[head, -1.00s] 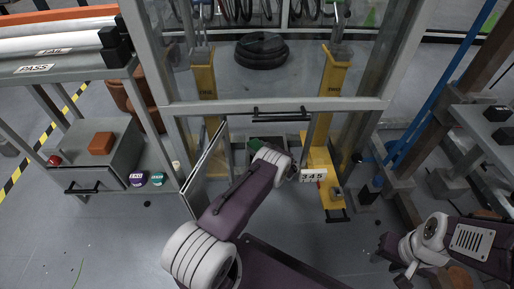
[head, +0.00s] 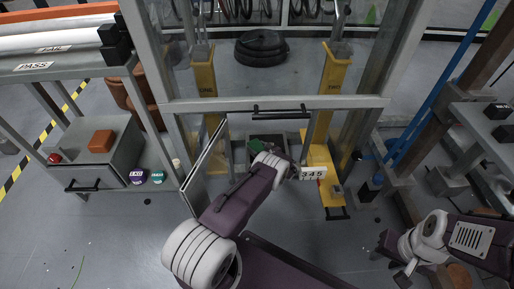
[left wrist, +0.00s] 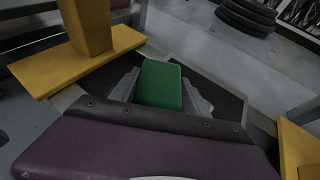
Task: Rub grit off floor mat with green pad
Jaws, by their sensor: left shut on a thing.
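My left gripper (left wrist: 160,88) is shut on a green pad (left wrist: 159,84), with one grey finger on each side of it. The pad also shows in the head view (head: 255,145), partly hidden behind my left wrist. A dark floor mat (left wrist: 222,91) lies beneath and around the pad, between the yellow posts; my gripper hides its near part. I cannot tell whether the pad touches the mat, and I cannot make out grit on it. My right gripper (head: 392,261) is at the lower right of the head view, away from the mat, with its fingers apart and empty.
Yellow post bases (head: 324,178) flank the mat. An open glass door (head: 207,165) stands left of my left arm, and a grey crossbar (head: 275,105) runs beyond it. A drawer cabinet (head: 92,160) is at left. Black discs (head: 261,49) are stacked behind.

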